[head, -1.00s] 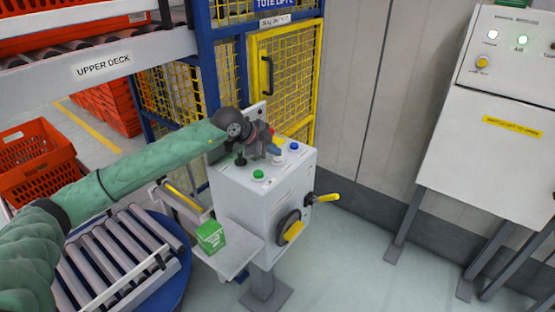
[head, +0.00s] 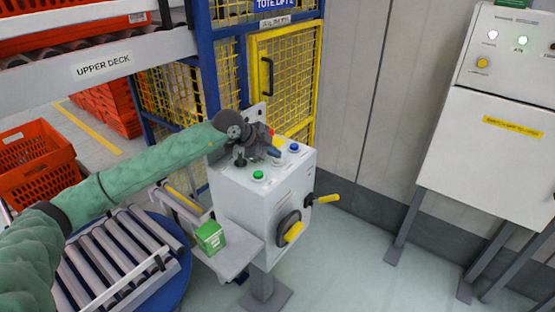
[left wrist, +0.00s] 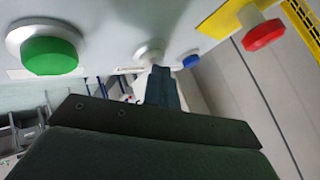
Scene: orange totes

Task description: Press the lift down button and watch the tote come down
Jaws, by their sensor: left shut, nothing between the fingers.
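A grey control box (head: 235,195) stands in front of the lift. Its top carries a green button (head: 258,175), a blue button (head: 294,147) and a black knob (head: 240,160). The left wrist view shows the green button (left wrist: 50,56), the blue button (left wrist: 190,61) and a red mushroom button (left wrist: 263,34) on yellow. My left gripper (head: 275,153) is shut and empty over the box top. In the left wrist view its fingers (left wrist: 160,88) point at a pale round collar (left wrist: 150,50) and partly cover it; contact cannot be told. No tote shows clearly inside the lift. My right gripper is out of view.
The blue-framed lift with a yellow mesh door (head: 285,80) stands behind the box. A green carton (head: 210,237) sits on the box's side shelf. Roller conveyor (head: 110,265) and orange totes (head: 35,165) are at left. A grey cabinet (head: 490,150) stands at right.

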